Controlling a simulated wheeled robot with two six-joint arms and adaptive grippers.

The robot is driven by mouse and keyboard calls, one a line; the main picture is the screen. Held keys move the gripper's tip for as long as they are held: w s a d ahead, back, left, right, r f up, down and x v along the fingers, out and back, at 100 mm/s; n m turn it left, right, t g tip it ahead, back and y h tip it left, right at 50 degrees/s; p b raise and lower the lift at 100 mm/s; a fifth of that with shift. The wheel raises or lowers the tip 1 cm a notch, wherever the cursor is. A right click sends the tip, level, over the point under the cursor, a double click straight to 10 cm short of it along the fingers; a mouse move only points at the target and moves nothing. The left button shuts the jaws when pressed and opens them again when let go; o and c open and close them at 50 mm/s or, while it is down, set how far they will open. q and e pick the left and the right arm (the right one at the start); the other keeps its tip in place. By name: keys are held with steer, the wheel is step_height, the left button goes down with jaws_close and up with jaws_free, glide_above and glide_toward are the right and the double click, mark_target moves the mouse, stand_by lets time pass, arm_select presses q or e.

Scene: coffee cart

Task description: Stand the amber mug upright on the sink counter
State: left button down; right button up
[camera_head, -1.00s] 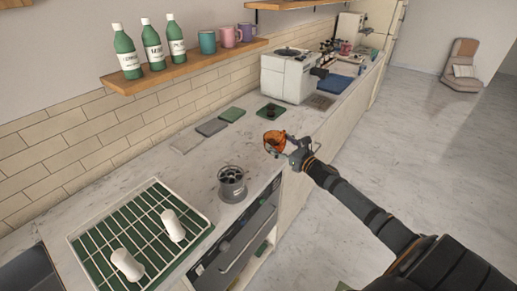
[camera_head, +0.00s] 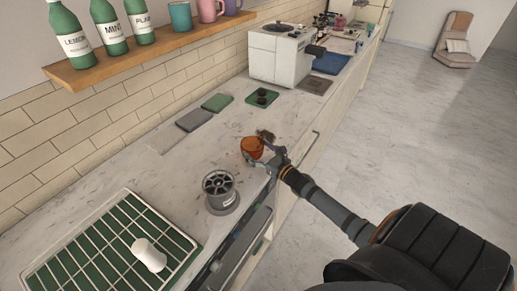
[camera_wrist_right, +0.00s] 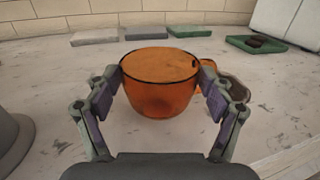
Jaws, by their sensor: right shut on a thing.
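The amber mug (camera_head: 253,148) is a see-through orange cup, upright at the front part of the marble counter (camera_head: 165,182). It also shows in the right wrist view (camera_wrist_right: 160,85), with its open rim up and its handle to the right. My right gripper (camera_head: 268,152) is shut on the mug, one finger on each side of its wall. In the wrist view the gripper (camera_wrist_right: 160,92) spans the mug's width. I cannot tell whether the mug's base touches the counter. My left gripper is not in view.
A grey cylindrical holder (camera_head: 220,192) stands left of the mug. Flat mats (camera_head: 195,120) lie behind. A white machine (camera_head: 280,57) stands farther back. A bottle shelf (camera_head: 150,50) hangs above.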

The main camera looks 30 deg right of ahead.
steer(key=o, duration=0.9)
steer(key=shift+s+a, duration=0.15)
steer(key=shift+s, duration=0.2)
steer(key=shift+o, duration=1.3)
steer(key=shift+a, duration=0.2)
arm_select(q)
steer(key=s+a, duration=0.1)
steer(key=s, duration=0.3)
arm_select(e)
steer(key=shift+w+d, duration=0.1)
steer(key=shift+s, duration=0.2)
steer(key=s+p, duration=0.2)
steer(key=s, duration=0.2)
steer(key=shift+d+r+p, duration=0.2)
steer(key=shift+r+p, duration=0.15)
steer(key=shift+p, duration=0.05)
arm_select(q)
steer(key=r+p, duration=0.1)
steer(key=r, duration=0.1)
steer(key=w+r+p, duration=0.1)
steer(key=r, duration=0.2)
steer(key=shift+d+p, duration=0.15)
steer(key=shift+p, duration=0.15)
arm_select(e)
steer(key=s+d, duration=0.1)
steer(key=s, duration=0.6)
steer(key=shift+s+f, duration=0.25)
steer(key=shift+s, duration=0.05)
